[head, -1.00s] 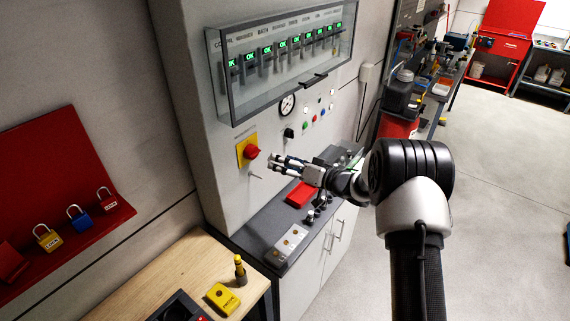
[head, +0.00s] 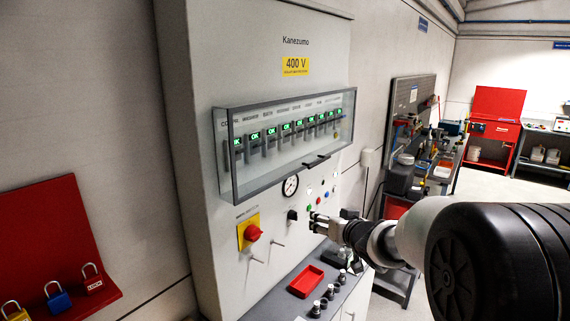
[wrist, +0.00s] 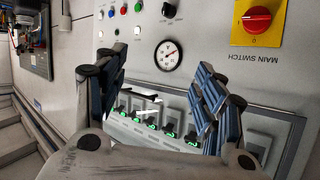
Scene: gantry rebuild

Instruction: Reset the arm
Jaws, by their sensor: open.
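My gripper (head: 314,222) is open and empty in front of the grey control cabinet (head: 262,62), just right of the black selector knob (head: 292,215). In the wrist view its two fingers (wrist: 158,98) are spread apart with nothing between them. Beyond them are the round gauge (wrist: 168,55) and the covered row of breakers (wrist: 150,122) with green displays. The red main switch (head: 252,233) on its yellow plate is left of my gripper in the head view and at the top right of the wrist view (wrist: 257,19).
The clear breaker cover (head: 290,140) juts out above my gripper. A red tray (head: 306,281) lies on the ledge below. A workbench (head: 440,160) stands farther right, with open floor (head: 480,188) beyond.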

